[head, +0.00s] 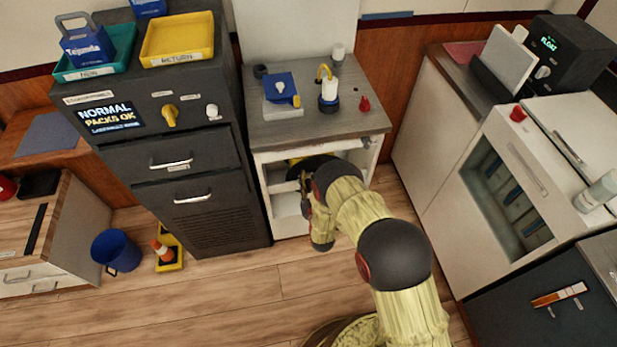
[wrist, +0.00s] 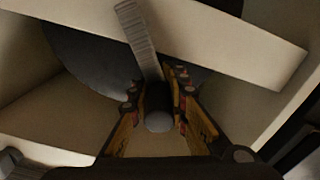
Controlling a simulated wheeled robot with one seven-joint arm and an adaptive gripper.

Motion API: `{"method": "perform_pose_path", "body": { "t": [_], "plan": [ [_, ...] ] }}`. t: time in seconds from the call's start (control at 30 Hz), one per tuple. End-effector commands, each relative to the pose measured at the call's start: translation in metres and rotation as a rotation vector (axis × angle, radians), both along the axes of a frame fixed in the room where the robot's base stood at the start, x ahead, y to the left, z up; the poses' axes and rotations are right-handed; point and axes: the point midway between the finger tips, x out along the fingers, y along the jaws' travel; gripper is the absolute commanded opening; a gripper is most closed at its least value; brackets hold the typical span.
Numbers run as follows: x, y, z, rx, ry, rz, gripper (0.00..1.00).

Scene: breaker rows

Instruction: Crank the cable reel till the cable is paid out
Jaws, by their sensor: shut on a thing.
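The cable reel shows in the wrist view as a dark round disc (wrist: 85,55) behind a pale bar. A grey ribbed crank arm (wrist: 138,38) runs from the top down to a dark crank handle with a grey rounded end (wrist: 159,121). My gripper (wrist: 158,92) is shut on this handle, one yellow-sided finger on each side. In the head view my gripper (head: 306,188) reaches into the open front of the low grey-topped cabinet (head: 312,128). The dark reel (head: 318,162) there is mostly hidden by my arm. The cable cannot be made out.
A blue box (head: 281,88), a white bottle with a yellow spout (head: 328,92) and a red knob-like piece (head: 364,104) stand on the cabinet. A tall dark cabinet (head: 185,150) is close on the left. Open wooden floor (head: 240,295) lies in front.

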Motion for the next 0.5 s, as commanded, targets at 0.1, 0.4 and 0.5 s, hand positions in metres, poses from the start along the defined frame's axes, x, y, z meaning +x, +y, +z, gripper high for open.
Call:
{"method": "perform_pose_path", "body": {
  "t": [0.1,0.4,0.5],
  "plan": [
    [-0.0022,0.0018,-0.0035,-0.011,0.004,0.004,0.0],
    [-0.0024,0.0017,-0.0036,-0.011,0.004,0.004,0.0],
    [-0.0023,0.0016,-0.0036,-0.011,0.004,0.004,0.17]
  ]
}}
